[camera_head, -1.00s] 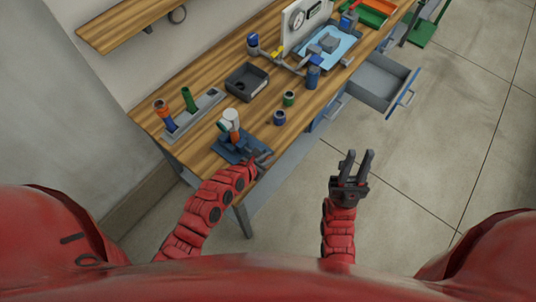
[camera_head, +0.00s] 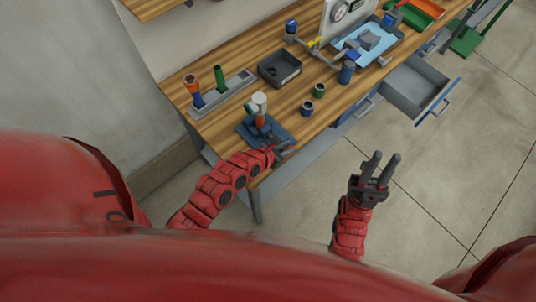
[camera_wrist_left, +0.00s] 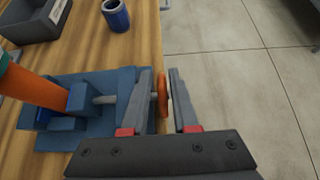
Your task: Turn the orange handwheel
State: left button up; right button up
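The orange handwheel (camera_wrist_left: 163,95) shows edge-on in the left wrist view, on a grey shaft from a blue fixture (camera_wrist_left: 112,78). In the head view the fixture (camera_head: 246,131) sits at the bench's near edge; the handwheel is not clear there. My left gripper (camera_wrist_left: 161,74) is open, one finger on each side of the wheel. The wheel is closer to the left finger; whether it touches is unclear. The left gripper (camera_head: 287,149) also shows in the head view by the fixture. My right gripper (camera_head: 384,157) is open and empty over the floor.
An orange upright part (camera_wrist_left: 36,88) stands on the fixture's left. A blue cup (camera_wrist_left: 116,15) and a dark tray (camera_wrist_left: 35,22) are beyond it. An open drawer (camera_head: 414,87) juts out at the right. The floor beside the bench is clear.

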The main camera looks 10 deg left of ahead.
pick_arm(q)
jog(key=v, duration=1.5)
jog(key=shift+s+b, duration=0.35)
jog(key=shift+b, duration=0.05)
